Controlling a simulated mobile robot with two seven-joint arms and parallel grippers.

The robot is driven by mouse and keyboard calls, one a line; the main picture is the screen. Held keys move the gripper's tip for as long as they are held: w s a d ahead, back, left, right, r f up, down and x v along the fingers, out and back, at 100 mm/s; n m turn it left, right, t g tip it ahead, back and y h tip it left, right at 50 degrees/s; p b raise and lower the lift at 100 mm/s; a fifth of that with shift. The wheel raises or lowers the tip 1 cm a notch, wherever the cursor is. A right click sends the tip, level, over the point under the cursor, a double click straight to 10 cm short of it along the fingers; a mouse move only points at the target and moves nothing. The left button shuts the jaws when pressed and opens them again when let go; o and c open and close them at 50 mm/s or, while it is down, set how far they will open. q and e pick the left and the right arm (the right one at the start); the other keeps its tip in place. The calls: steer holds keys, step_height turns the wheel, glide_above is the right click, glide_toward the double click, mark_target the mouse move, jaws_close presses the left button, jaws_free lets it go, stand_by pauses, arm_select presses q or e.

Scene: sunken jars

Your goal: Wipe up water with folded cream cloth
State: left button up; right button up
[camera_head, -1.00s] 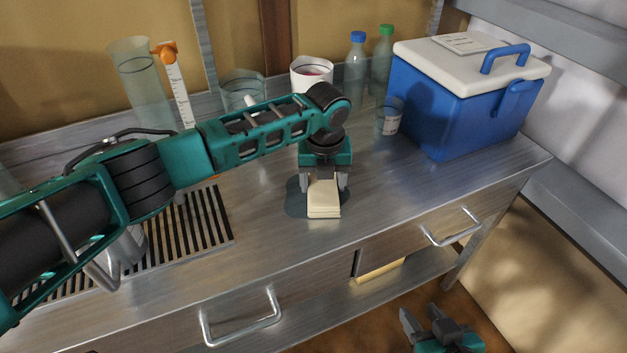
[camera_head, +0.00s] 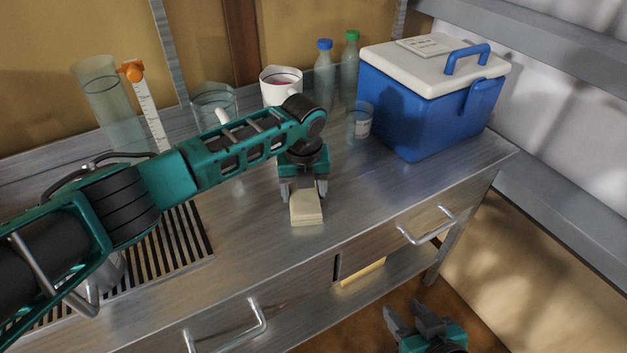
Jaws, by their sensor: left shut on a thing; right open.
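The cloth's back part is hidden under the gripper. No water shows on the counter around the cloth; any under the cloth or behind the gripper is hidden. My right gripper (camera_head: 405,311) is open and empty, low in front of the counter, above the brown floor.
A blue cooler (camera_head: 415,115) stands at the right, beside a clear cup (camera_head: 360,122) and two bottles (camera_head: 324,75). A white mug (camera_head: 281,88), a glass beaker (camera_head: 212,108) and a tall cylinder (camera_head: 105,100) stand behind my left arm. A slotted drain (camera_head: 185,240) lies left.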

arm_select(q)
steer(key=shift+s+a+f, duration=0.1)
steer(key=shift+a, duration=0.5)
steer(key=a+p, duration=0.3)
steer(key=shift+s+a, duration=0.1)
steer(key=shift+s, duration=0.15)
steer(key=shift+a, duration=0.3)
steer(key=shift+a+p, duration=0.35)
steer(key=shift+a, duration=0.05)
steer(key=shift+s+a, duration=0.15)
steer(key=shift+a, duration=1.2)
steer(key=shift+w+d+b, duration=0.15)
steer(key=shift+d+b, duration=0.3)
steer(key=shift+d, duration=1.05)
steer(key=shift+w+d+b, duration=0.15)
steer(key=shift+d+b, duration=0.3)
steer(key=shift+d, duration=1)
steer(key=shift+w+d+b, duration=0.15)
steer(key=shift+d+b, duration=0.2)
steer(key=shift+d, duration=0.55)
steer(key=d+b, duration=0.2)
steer(key=d, duration=0.1)
steer(key=shift+w, duration=0.15)
steer(key=shift+d, duration=0.25)
